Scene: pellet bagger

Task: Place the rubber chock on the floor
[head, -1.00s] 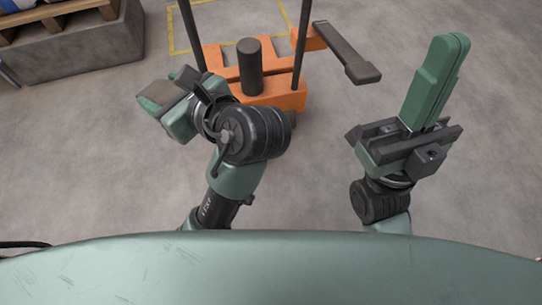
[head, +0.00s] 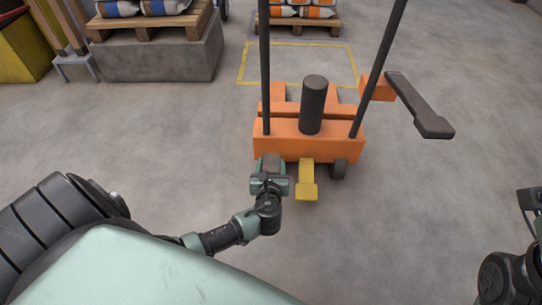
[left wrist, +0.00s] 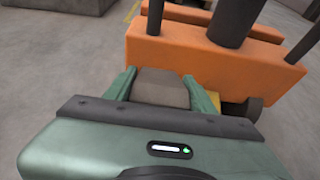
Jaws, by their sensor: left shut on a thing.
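The rubber chock (left wrist: 162,87) is a brownish-grey block with sloping faces. In the left wrist view it sits between the two green fingers of my left gripper (left wrist: 160,95). In the head view my left gripper (head: 272,172) is shut on it, low in front of the orange truck's left front side. The chock (head: 271,163) is mostly covered by the hand there. I cannot tell whether it touches the floor or the truck. Of my right arm only dark links show at the right edge; its gripper is out of frame.
The orange truck (head: 340,147) has dark uprights, a dark post, a yellow pedal (head: 307,182) just right of my left gripper, and a dark arm (head: 420,107) reaching right. Loaded pallets stand at the back. Grey floor (head: 410,200) is clear at right.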

